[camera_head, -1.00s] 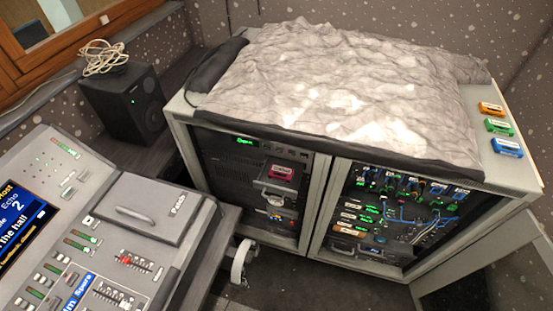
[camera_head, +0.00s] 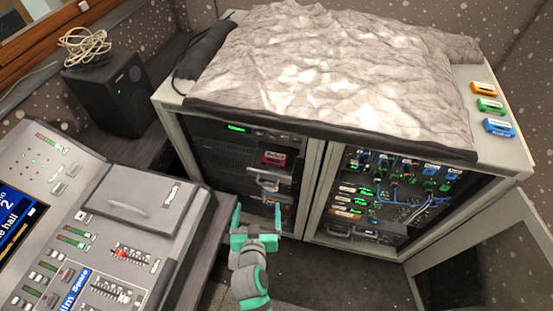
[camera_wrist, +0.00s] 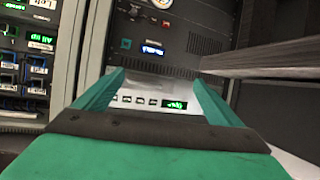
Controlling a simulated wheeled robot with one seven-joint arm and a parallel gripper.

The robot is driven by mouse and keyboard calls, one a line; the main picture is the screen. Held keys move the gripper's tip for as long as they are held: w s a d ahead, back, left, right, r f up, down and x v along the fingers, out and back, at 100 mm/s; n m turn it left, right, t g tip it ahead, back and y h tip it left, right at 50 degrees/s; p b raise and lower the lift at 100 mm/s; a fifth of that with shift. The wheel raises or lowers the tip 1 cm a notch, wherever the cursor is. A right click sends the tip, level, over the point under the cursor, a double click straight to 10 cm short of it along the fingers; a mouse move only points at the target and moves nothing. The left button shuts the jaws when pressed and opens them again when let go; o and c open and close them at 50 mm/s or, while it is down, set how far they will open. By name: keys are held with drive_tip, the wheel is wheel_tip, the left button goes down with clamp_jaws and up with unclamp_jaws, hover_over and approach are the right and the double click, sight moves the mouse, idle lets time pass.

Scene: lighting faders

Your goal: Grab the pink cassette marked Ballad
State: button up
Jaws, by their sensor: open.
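A dark pink cassette (camera_head: 273,158) sits in the left bay of the rack cabinet, just above a pulled-out shelf or drawer with a handle (camera_head: 264,182). Its label is too small to read. My gripper (camera_head: 258,216) is open and empty, in front of the left bay's lower part, below the cassette and apart from it. In the wrist view my gripper (camera_wrist: 158,84) has its two green fingers spread, with a pale panel with a green display (camera_wrist: 175,105) behind them. I cannot make out the pink cassette in that view.
Orange (camera_head: 484,88), green (camera_head: 490,104) and blue (camera_head: 499,126) cassettes lie on the cabinet top at right. A crumpled grey cover (camera_head: 335,75) takes up most of that top. A mixing desk (camera_head: 140,215) stands at left, close to my arm. Patch cables (camera_head: 415,205) fill the right bay.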

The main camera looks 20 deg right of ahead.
sight(275, 157)
drive_tip(key=w+d+r+m+h, duration=0.1)
drive_tip(key=w, duration=0.1)
drive_tip(key=w+d+r+m+h, duration=0.1)
drive_tip(key=w+d+r, duration=0.1)
drive_tip(key=w, duration=0.1)
drive_tip(key=w+d+r+m+g, duration=0.1)
drive_tip(key=w+d+r, duration=0.1)
drive_tip(key=w, duration=0.1)
drive_tip(key=shift+w+d+r+h, duration=0.2)
drive_tip(key=shift+r+h, duration=0.05)
drive_tip(key=shift+h, duration=0.15)
drive_tip(key=x, duration=0.4)
drive_tip(key=shift+w+d, duration=0.1)
drive_tip(key=shift+d, duration=0.1)
drive_tip(key=shift+x, duration=3.2)
drive_tip(key=shift+f, duration=0.1)
drive_tip(key=shift+c, duration=0.6)
drive_tip(key=c, duration=1)
